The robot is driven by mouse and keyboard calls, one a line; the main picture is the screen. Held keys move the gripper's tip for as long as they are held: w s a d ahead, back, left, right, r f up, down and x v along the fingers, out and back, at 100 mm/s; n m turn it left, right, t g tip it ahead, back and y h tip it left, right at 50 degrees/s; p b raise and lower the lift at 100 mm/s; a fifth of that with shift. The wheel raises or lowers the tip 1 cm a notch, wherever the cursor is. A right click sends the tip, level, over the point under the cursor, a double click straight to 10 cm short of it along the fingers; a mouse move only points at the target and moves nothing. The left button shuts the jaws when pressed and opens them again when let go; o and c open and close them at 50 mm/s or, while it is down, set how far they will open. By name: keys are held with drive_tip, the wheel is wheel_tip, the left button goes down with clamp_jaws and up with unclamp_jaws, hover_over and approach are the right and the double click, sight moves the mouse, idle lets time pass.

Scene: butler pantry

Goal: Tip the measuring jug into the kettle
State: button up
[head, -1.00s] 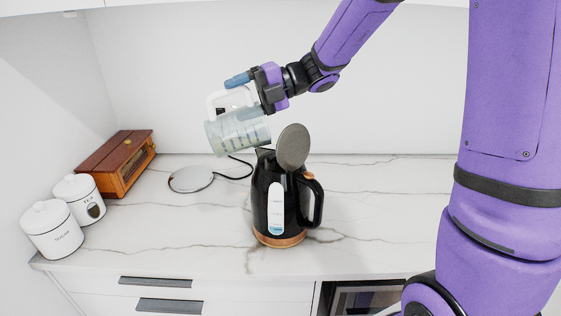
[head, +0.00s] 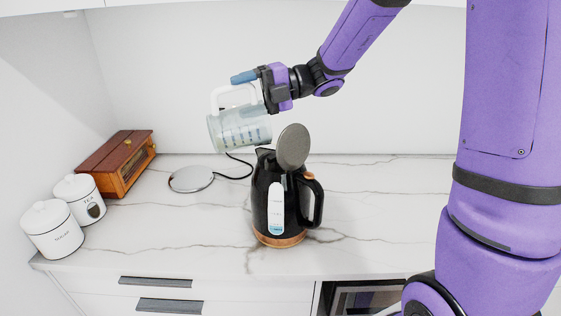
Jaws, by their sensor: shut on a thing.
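The black kettle (head: 262,208) with a copper base stands upright on the marble counter, its round lid (head: 293,147) raised open and its handle to the right. A small amount of blue shows low in its white window. My gripper (head: 258,87) is shut on the clear measuring jug (head: 238,130) near its top. The jug hangs in the air above and to the left of the kettle, slightly tilted, with pale liquid visible inside. The kettle's inside is hidden from this view.
A round power base (head: 191,179) with a black cord lies behind the kettle on the left. A wooden bread box (head: 117,160) and two white canisters (head: 52,230) stand at the far left. The counter right of the kettle (head: 385,215) is clear.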

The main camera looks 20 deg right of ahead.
sight(224, 114)
drive_tip(key=shift+d+r+y, duration=0.15)
drive_tip(key=shift+d+y, duration=0.25)
drive_tip(key=a+h, duration=0.1)
drive_tip(key=a+f+h, duration=0.1)
drive_tip(key=a+h, duration=0.1)
drive_tip(key=shift+w+a+f, duration=0.15)
drive_tip(key=shift+f, duration=0.2)
drive_tip(key=shift+w+a+f+g+h, duration=0.15)
drive_tip(key=shift+a+f+g+h, duration=0.15)
drive_tip(key=shift+a+f+h, duration=1.15)
drive_tip(key=shift+d+r+h, duration=0.25)
drive_tip(key=shift+r+h, duration=0.1)
drive_tip(key=shift+a+r+h, duration=0.1)
drive_tip(key=shift+r+h, duration=0.15)
drive_tip(key=shift+h, duration=0.35)
drive_tip(key=shift+r+h, duration=0.15)
drive_tip(key=shift+h, duration=0.55)
drive_tip(key=shift+w, duration=0.15)
